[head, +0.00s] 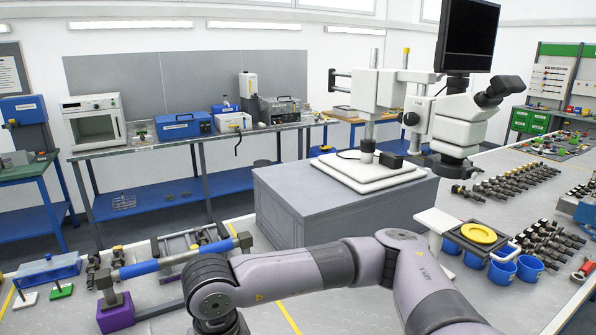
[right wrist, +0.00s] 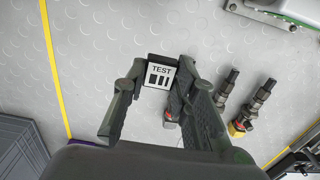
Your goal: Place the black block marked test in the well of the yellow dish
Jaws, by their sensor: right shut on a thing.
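The black block marked TEST (right wrist: 160,71), with a white label facing the camera, shows in the right wrist view. My right gripper (right wrist: 157,82) is shut on it, with a finger on each side, and holds it above a grey surface. The block and the right gripper cannot be made out in the head view. The yellow dish (head: 479,233) sits on a dark square plate at the right in the head view, and its round well appears empty. The right wrist view does not show the dish. My left gripper is in neither view.
Several blue cups (head: 502,272) stand close around the dish. Rows of injectors (head: 540,243) lie to its right. A microscope (head: 455,120) stands on a grey box (head: 290,212) behind. In the right wrist view, dark injectors (right wrist: 245,105) and a yellow line (right wrist: 55,75) show.

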